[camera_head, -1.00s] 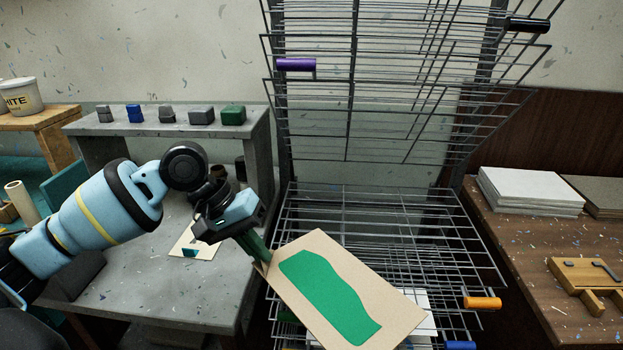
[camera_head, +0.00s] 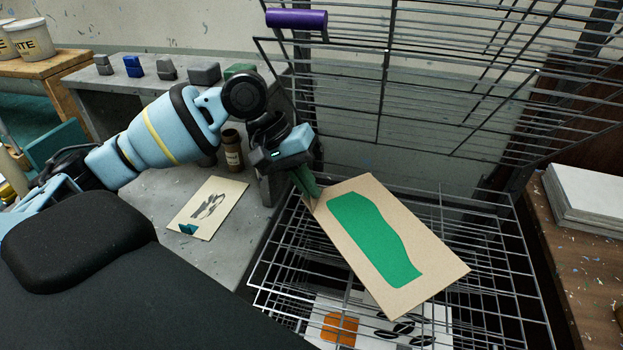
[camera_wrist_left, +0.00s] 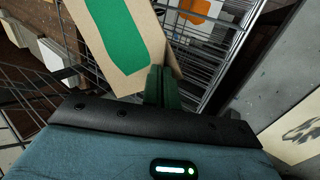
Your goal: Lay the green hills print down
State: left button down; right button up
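The green hills print (camera_head: 375,238) is a tan sheet with a green shape, tilted in the air above the wire rack. My right gripper is in neither current view.
Other prints (camera_head: 340,328), one with an orange patch, lie on a lower level. Raised wire shelves with a purple handle (camera_head: 296,19) stand behind. A grey bench (camera_head: 150,235) at left holds a small print (camera_head: 207,207) and a brown bottle (camera_head: 231,150). A paper stack (camera_head: 590,198) is at right.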

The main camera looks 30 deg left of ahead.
aim_at(303, 198)
pick_arm(q)
jog(key=shift+f, duration=2.95)
jog(key=c, duration=1.6)
grip_release()
jog(key=shift+c, duration=0.5)
jog(key=shift+r, duration=3.5)
